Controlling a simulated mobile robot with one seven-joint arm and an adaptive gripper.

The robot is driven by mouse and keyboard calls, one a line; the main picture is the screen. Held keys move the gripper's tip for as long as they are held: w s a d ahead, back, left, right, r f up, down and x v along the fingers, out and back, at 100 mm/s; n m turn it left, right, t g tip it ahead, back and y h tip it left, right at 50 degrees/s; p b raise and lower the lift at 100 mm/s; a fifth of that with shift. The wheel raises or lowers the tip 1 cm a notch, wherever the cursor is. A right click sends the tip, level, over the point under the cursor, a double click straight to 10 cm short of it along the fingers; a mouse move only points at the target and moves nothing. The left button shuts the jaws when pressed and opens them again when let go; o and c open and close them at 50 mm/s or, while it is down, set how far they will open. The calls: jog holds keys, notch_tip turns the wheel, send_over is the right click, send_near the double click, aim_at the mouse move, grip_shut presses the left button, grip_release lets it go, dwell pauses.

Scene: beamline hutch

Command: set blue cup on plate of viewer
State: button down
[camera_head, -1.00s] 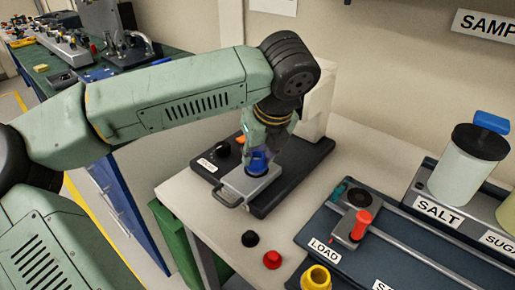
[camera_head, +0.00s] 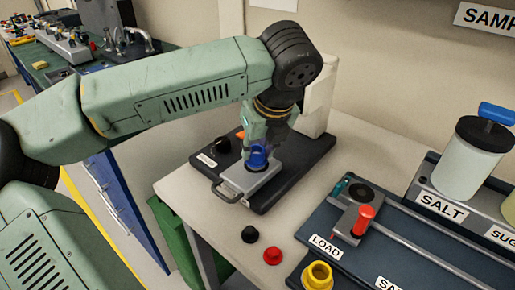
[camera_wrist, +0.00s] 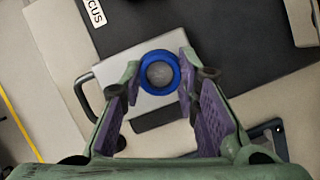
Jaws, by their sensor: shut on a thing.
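The blue cup (camera_head: 258,157) is a small round cup with an open top, upright over the grey plate (camera_head: 235,182) of the viewer (camera_head: 272,196). The plate is a flat square with a handle at its front left. In the wrist view the cup (camera_wrist: 145,73) shows as a blue ring over the plate (camera_wrist: 110,66). My gripper (camera_wrist: 158,80) is shut on the cup, with a finger on each side. In the head view my gripper (camera_head: 257,148) partly hides the cup. I cannot tell whether the cup's base touches the plate.
A black knob (camera_head: 221,145) stands on the viewer's base, and a white column (camera_head: 317,105) rises behind. A black piece (camera_head: 250,234), a red piece (camera_head: 272,256) and a yellow cup (camera_head: 317,275) lie in front. A rail unit labelled LOAD (camera_head: 325,247) is at the right.

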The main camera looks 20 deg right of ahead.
jog(key=shift+f+b, duration=0.55)
jog(key=shift+b, duration=0.1)
dwell(0.7)
jog(key=c, duration=1.2)
grip_release()
jog(key=shift+o, duration=0.2)
jog(key=shift+r, duration=0.1)
